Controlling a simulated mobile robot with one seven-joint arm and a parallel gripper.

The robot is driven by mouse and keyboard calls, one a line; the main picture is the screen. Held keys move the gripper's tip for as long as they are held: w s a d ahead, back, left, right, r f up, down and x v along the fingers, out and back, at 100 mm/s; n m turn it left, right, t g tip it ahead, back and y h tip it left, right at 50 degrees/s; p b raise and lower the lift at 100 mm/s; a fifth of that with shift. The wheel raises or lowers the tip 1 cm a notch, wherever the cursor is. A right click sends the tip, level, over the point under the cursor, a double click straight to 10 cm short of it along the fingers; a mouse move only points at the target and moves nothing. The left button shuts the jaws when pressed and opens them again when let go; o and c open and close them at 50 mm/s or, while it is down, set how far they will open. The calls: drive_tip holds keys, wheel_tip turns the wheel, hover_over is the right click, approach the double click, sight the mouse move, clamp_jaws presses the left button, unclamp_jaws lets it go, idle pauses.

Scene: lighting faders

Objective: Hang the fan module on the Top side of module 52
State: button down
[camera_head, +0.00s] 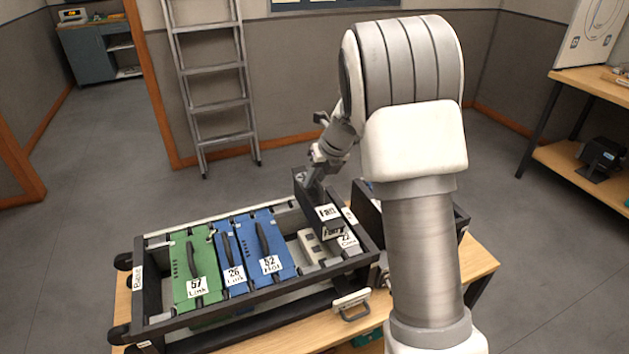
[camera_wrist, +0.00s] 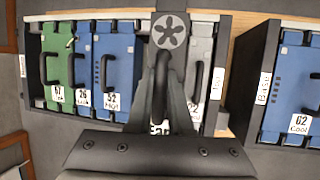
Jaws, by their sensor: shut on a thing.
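The fan module (camera_head: 308,200) is dark, with white "Fan" labels. In the wrist view the fan module (camera_wrist: 170,62) shows a pale fan symbol and a dark handle. My gripper (camera_head: 315,180) is shut on this handle and holds the module over the right part of the rack. The gripper (camera_wrist: 160,88) partly covers the module's lower label in the wrist view. Module 52 (camera_head: 270,239) is blue, marked "Hot", with a dark handle. It sits in the rack left of the fan module, apart from it; module 52 also shows in the wrist view (camera_wrist: 118,50).
The dark rack (camera_head: 250,296) stands on a wooden table. Blue module 26 (camera_head: 236,279) and green module 57 (camera_head: 182,258) are left of module 52. A grey module 22 (camera_wrist: 199,65) sits to the right. A second rack (camera_wrist: 262,90) with blue module 62 (camera_wrist: 298,85) stands farther right.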

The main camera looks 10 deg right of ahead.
drive_tip(key=shift+r+p, duration=2.25)
drive_tip(key=shift+r, duration=0.05)
drive_tip(key=shift+f, duration=0.1)
